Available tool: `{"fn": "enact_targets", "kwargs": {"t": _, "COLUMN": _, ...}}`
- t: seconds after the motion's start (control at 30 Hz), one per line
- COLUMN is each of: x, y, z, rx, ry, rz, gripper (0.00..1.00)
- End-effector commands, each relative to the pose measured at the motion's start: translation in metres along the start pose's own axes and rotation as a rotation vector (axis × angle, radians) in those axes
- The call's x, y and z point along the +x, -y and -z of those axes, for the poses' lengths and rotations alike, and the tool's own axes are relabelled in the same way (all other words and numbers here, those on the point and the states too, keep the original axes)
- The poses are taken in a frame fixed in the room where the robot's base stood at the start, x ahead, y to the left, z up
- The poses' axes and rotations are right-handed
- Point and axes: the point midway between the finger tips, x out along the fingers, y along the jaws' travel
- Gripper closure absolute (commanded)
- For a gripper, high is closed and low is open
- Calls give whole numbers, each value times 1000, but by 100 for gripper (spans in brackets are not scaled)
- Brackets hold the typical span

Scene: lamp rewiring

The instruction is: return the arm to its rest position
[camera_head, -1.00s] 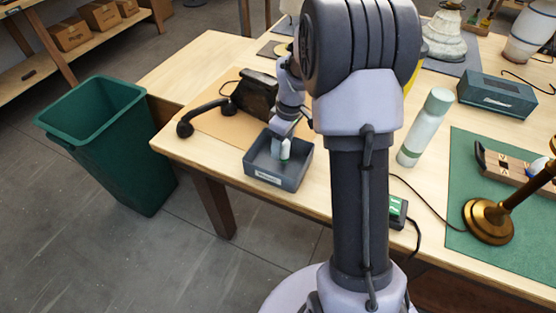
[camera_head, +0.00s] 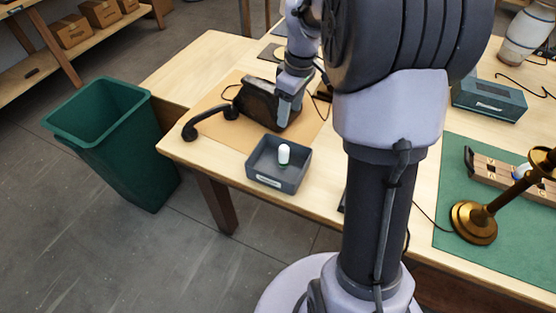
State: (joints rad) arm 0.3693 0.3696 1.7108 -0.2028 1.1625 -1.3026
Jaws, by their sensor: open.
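My arm rises in front of the workbench (camera_head: 190,115), and its large dark joint and pale column hide much of the middle of the picture. My gripper (camera_head: 286,116) points down beyond the small grey tray (camera_head: 262,180), in front of a dark device (camera_head: 258,100) on a tan mat. It is open, with nothing seen in it, though its fingertips are small here. A small white object with a greenish lower part (camera_head: 284,154) stands upright in the tray, apart from the gripper.
A black handset-like piece (camera_head: 207,122) lies by the dark device. A brass lamp stand (camera_head: 474,222) and a wooden block (camera_head: 490,170) are on a green mat (camera_head: 455,155) at right. A blue-grey box (camera_head: 492,98) stands behind. A green bin (camera_head: 120,150) stands left of the bench.

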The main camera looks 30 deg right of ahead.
Motion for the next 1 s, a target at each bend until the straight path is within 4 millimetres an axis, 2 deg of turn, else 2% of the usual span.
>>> {"fn": "enact_targets", "kwargs": {"t": 0.37, "x": 0, "y": 0, "z": 0, "rx": 0, "ry": 0, "rz": 0, "gripper": 46}}
{"fn": "enact_targets", "kwargs": {"t": 0.47, "x": -9, "y": 12, "z": 2, "rx": 31, "ry": -15, "rz": -12, "gripper": 46}}
{"fn": "enact_targets", "kwargs": {"t": 0.57, "x": -39, "y": 65, "z": 3, "rx": 177, "ry": -85, "rz": -47, "gripper": 46}}
{"fn": "enact_targets", "kwargs": {"t": 0.63, "x": -58, "y": 119, "z": -6, "rx": 333, "ry": -161, "rz": -59, "gripper": 46}}
{"fn": "enact_targets", "kwargs": {"t": 0.7, "x": -66, "y": 170, "z": -23, "rx": 492, "ry": -242, "rz": -49, "gripper": 46}}
{"fn": "enact_targets", "kwargs": {"t": 0.8, "x": -64, "y": 226, "z": -50, "rx": 691, "ry": -341, "rz": -7, "gripper": 46}}
{"fn": "enact_targets", "kwargs": {"t": 0.9, "x": -55, "y": 260, "z": -71, "rx": 827, "ry": -405, "rz": 42, "gripper": 46}}
{"fn": "enact_targets", "kwargs": {"t": 1.0, "x": -49, "y": 273, "z": -81, "rx": 897, "ry": -434, "rz": 71, "gripper": 46}}
